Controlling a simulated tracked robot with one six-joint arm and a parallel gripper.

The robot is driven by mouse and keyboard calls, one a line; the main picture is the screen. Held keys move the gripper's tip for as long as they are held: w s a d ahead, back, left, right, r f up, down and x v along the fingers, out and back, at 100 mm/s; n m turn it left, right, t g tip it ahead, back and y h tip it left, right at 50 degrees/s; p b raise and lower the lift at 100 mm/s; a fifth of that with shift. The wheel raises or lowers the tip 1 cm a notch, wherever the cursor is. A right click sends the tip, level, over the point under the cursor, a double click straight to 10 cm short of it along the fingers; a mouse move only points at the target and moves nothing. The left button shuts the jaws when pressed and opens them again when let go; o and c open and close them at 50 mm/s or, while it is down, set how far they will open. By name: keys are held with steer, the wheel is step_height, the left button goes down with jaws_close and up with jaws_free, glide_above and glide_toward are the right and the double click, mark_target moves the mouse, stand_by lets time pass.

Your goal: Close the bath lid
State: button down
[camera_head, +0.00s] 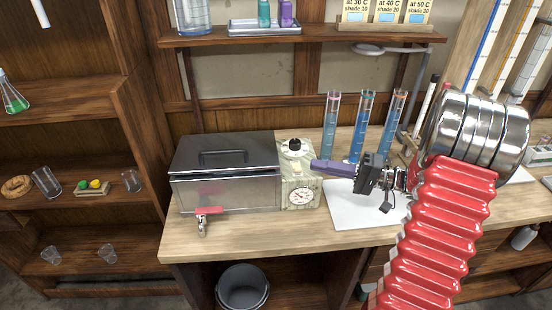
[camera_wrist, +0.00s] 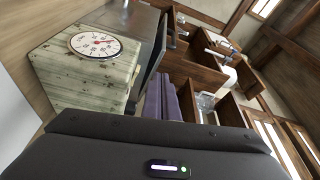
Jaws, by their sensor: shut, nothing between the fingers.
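The bath (camera_head: 225,195) is a grey metal box on the left of the bench in the head view. Its dark lid (camera_head: 240,168), with a black handle (camera_head: 222,157), lies over the top; I cannot tell whether it sits fully flush. A dark panel, apparently the lid, shows edge-on in the wrist view (camera_wrist: 151,52). My gripper (camera_head: 316,164) has purple fingers, shut and empty, pointing left toward the bath. It is right of the bath, apart from the lid, beside the dial box (camera_head: 287,190). The fingers also show in the wrist view (camera_wrist: 170,92).
The dial box has a black knob (camera_head: 294,145) and a round gauge (camera_head: 301,197). Several blue-filled cylinders (camera_head: 362,125) stand behind my gripper. A red-handled tap (camera_head: 206,212) sticks out from the bath's front. A shelf (camera_head: 300,38) hangs above; a white sheet (camera_head: 350,212) lies on the bench.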

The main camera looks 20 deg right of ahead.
steer(key=s+a+r+n+g+h, duration=0.1)
steer(key=s+a+n+g+h, duration=0.15)
steer(key=s+a+g, duration=0.45)
steer(key=s+a+n+g+h, duration=0.15)
steer(key=s+a+h, duration=0.25)
steer(key=a, duration=0.8)
steer(key=s+r+t+h, duration=0.3)
steer(key=s+r+h, duration=0.1)
steer(key=s+h, duration=0.4)
steer(key=shift+d+n+t+h, duration=0.25)
steer(key=shift+n+t+h, duration=0.1)
steer(key=shift+n+h, duration=0.1)
steer(key=shift+a, duration=0.15)
